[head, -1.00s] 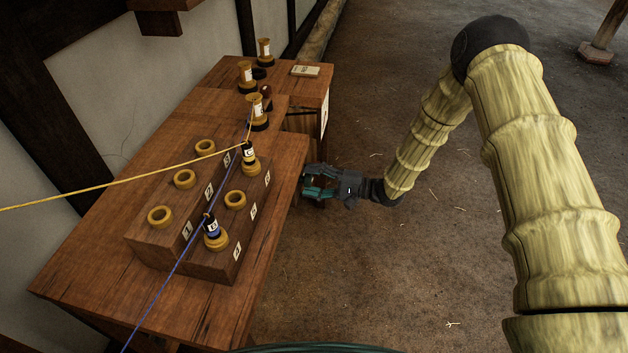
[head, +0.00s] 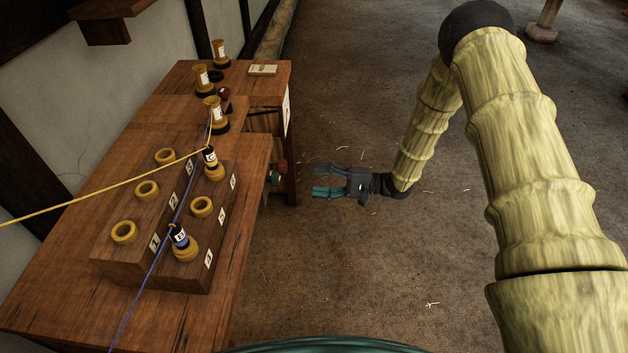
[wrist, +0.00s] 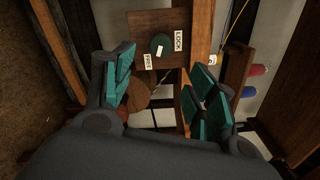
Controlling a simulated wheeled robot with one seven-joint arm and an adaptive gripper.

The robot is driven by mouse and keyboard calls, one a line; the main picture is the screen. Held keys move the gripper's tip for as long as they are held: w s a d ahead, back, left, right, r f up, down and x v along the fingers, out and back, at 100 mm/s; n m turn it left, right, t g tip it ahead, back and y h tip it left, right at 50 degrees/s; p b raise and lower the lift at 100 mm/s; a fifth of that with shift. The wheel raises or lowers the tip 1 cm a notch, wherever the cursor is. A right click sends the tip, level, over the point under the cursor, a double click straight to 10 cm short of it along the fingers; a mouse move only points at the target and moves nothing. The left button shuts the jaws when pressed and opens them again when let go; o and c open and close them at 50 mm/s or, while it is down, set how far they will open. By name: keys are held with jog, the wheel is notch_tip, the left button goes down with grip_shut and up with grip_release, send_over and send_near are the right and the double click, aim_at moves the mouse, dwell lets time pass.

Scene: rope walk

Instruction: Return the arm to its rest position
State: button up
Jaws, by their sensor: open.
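My gripper (head: 317,181) is open and empty beside the right side of the wooden table (head: 65,285), its teal-padded fingers pointing left toward it. A gap of floor shows between the fingertips and a small green knob (head: 274,178) on the table's side. In the wrist view, the green knob (wrist: 159,42) sits on a wooden plate between labels LOCK (wrist: 179,40) and FREE (wrist: 148,62), with its white mark slanted toward FREE. My gripper (wrist: 160,82) shows there with its fingers spread. My arm is bent, reaching down from the right.
A stepped wooden block (head: 128,258) on the table has several yellow rings, and two bobbins with yellow and blue cords. More bobbins (head: 218,52) and a small booklet (head: 263,70) stand at the back. Bare floor (head: 350,265) lies right of the table.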

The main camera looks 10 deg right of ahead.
dwell(0.5)
jog(key=s+d+f+n+t+h+p, duration=0.1)
jog(key=s+d+f+t+h, duration=0.25)
jog(key=s+f+h, duration=0.95)
jog(key=s+d+f+n+g+h, duration=0.1)
jog(key=s+d+g, duration=0.1)
jog(key=s, duration=0.7)
jog(key=s+d+f+n+g+h, duration=0.2)
jog(key=s+d, duration=0.1)
jog(key=s, duration=0.7)
jog(key=s+d+f+n+g+h, duration=0.1)
jog(key=s+d+f+n+g, duration=0.1)
jog(key=s, duration=0.7)
jog(key=shift+s+d+g+h+p, duration=0.25)
jog(key=shift+d+g+h+p, duration=0.05)
jog(key=shift+d+g+p, duration=0.15)
jog(key=shift+f, duration=0.1)
